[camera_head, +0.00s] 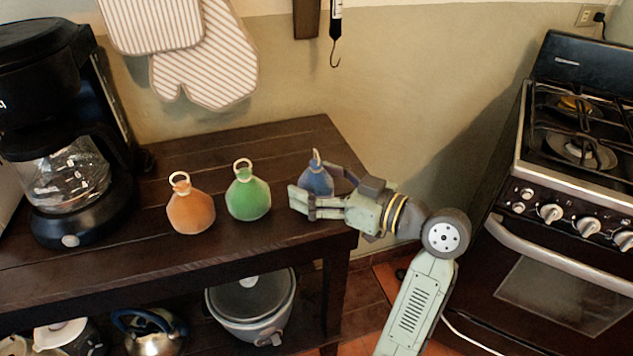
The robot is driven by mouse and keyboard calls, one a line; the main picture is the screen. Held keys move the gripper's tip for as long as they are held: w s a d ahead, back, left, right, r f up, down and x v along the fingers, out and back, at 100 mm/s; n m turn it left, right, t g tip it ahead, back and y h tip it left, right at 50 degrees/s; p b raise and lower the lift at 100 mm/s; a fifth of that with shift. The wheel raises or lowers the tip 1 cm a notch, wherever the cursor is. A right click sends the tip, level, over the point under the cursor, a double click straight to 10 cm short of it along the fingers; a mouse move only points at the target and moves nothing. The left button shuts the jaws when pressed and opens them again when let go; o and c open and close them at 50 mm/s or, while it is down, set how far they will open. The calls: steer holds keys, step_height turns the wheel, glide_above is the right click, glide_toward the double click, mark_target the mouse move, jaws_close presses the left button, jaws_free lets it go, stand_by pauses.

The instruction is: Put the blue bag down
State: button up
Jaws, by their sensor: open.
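The blue bag (317,179) stands upright near the right end of the dark wooden table (235,145), with a pale loop at its top. My gripper (302,203) reaches in from the right at the bag's height. Its fingers are open, with the near finger in front of the bag's lower part and the bag between or just behind the fingers. The bag's base is partly hidden by the near finger, so I cannot tell exactly how it meets the tabletop.
A green bag (248,195) and an orange bag (190,208) stand to the left. A coffee maker (65,140) is at the far left. A stove (560,200) stands at right. Striped mitts (205,60) hang on the wall. A pot (250,305) sits on the lower shelf.

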steer(key=shift+r+p, duration=0.3)
steer(key=b+v, duration=0.3)
steer(key=v, duration=0.9)
steer(key=shift+f+b, duration=0.15)
steer(key=shift+b, duration=0.2)
steer(key=shift+s+d, duration=0.1)
